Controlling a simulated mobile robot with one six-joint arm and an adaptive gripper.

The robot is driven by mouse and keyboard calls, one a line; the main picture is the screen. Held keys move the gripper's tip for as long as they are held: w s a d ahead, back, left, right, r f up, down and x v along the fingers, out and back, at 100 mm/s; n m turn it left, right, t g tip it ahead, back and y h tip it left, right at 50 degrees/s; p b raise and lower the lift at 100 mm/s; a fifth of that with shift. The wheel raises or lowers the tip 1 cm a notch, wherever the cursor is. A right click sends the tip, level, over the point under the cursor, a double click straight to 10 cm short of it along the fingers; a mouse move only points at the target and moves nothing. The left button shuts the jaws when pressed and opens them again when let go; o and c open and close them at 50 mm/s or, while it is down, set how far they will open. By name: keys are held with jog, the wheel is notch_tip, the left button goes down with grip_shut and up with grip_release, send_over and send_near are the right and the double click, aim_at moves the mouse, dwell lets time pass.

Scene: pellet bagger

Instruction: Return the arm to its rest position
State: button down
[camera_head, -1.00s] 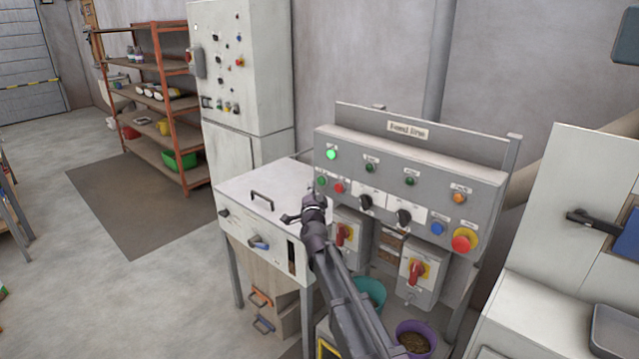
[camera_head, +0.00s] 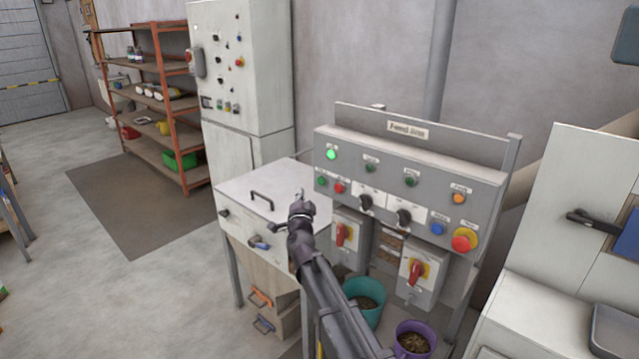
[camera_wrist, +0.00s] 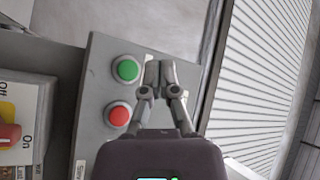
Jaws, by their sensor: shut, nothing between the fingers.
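My gripper (camera_head: 299,196) is in the middle of the head view, in front of the grey control panel (camera_head: 480,186) and over the right part of the white cabinet top (camera_head: 240,190). Its fingers are shut with nothing between them. The wrist view shows the closed fingers (camera_wrist: 160,75) beside a green button (camera_wrist: 126,69) and a red button (camera_wrist: 119,115), apart from both as far as I can tell. In the head view the panel's upper left lamp (camera_head: 331,154) glows green. My arm hides part of the cabinet front.
Red rotary switches on yellow plates (camera_head: 416,272) sit below the panel. A teal bucket (camera_head: 366,312) and a purple bucket (camera_head: 413,340) stand low behind my arm. A white machine (camera_head: 560,230) stands at right. Orange shelving (camera_head: 160,110) and open floor (camera_head: 60,230) lie left.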

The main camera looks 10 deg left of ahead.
jog(key=s+d+f+n+g, duration=0.55)
jog(key=d+f, duration=0.25)
jog(key=d, duration=0.2)
jog(key=s+d+f+n+g, duration=0.4)
jog(key=d+f+g, duration=0.2)
jog(key=d+f, duration=0.3)
jog(key=s+d+f+g+h, duration=0.2)
jog(key=s+d+f+g, duration=0.1)
jog(key=s+d, duration=0.6)
jog(key=s+d+f+g+h, duration=0.2)
jog(key=s+d+g, duration=0.3)
jog(key=s+d, duration=0.4)
jog(key=d+h, duration=0.1)
jog(key=d, duration=0.2)
jog(key=shift+s+f+m, duration=0.3)
jog(key=shift+f+m, duration=0.05)
jog(key=shift+f, duration=0.05)
jog(key=shift+g, duration=0.25)
